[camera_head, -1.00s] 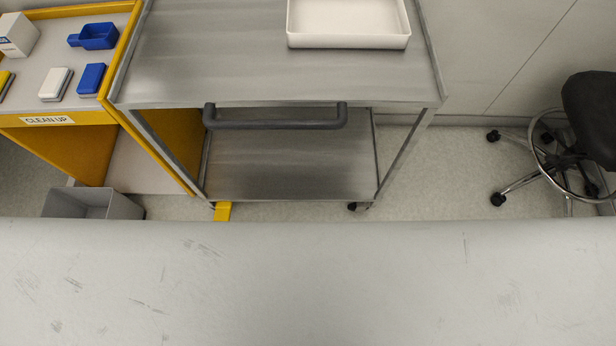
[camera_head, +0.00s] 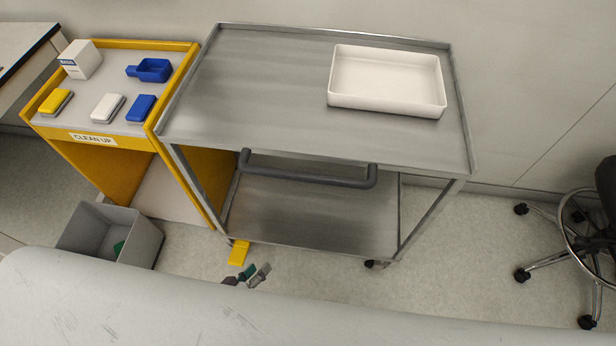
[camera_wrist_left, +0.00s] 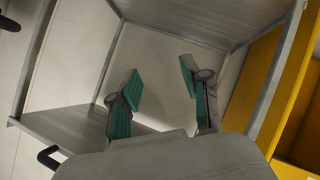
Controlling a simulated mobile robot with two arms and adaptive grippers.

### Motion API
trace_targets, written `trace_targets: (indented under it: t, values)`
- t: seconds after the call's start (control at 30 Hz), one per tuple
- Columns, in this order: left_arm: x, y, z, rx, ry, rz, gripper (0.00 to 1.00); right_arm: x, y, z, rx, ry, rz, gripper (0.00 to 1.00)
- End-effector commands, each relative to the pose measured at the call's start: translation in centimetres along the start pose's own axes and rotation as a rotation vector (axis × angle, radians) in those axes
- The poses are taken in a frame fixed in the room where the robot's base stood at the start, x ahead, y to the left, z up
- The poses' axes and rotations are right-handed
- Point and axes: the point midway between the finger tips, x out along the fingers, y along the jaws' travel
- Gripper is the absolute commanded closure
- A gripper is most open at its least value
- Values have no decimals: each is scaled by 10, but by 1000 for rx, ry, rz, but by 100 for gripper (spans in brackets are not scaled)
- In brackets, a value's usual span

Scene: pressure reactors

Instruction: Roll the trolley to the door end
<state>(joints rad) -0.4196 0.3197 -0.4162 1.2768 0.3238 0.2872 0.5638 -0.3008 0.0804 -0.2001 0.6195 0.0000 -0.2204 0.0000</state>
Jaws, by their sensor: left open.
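The steel trolley (camera_head: 270,80) stands against the yellow cart in the head view. It has a top shelf, a lower shelf (camera_head: 310,215) and a dark grey bar handle (camera_head: 310,172) along its near side. A white tray (camera_head: 385,108) sits on its top. A yellow pedal (camera_head: 238,252) shows by its near left wheel. My left gripper (camera_head: 250,276) is open and empty, below the handle and near the pedal in the picture, apart from the handle. In the left wrist view the open fingers (camera_wrist_left: 160,90) show before the trolley frame (camera_wrist_left: 170,15). My right gripper is not visible.
The yellow clean-up cart (camera_head: 85,138) stands left of the trolley. A grey bin (camera_head: 140,240) stands on the floor before it. A black stool (camera_head: 585,240) stands at the right. Floor (camera_head: 470,240) is clear between trolley and stool. No door shows.

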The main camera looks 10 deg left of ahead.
Motion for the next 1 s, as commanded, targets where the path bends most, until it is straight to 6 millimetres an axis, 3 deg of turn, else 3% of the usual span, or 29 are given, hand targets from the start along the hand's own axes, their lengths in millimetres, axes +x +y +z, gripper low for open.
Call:
trace_targets:
  t: [0.03,0.1,0.2,0.3,0.43,0.57,1.0]
  values:
    - [-10,41,-32,-102,75,113,52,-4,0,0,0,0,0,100]
    - [-26,91,-69,-267,159,265,52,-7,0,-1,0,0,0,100]
    - [-57,147,-110,-479,228,449,52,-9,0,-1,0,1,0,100]
    - [-82,181,-137,-635,260,576,52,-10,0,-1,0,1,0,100]
    - [-98,200,-154,-736,275,654,52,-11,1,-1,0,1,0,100]
    - [-94,207,-162,-751,279,667,52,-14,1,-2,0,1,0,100]
    - [-27,248,-202,-746,279,665,52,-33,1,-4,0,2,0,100]
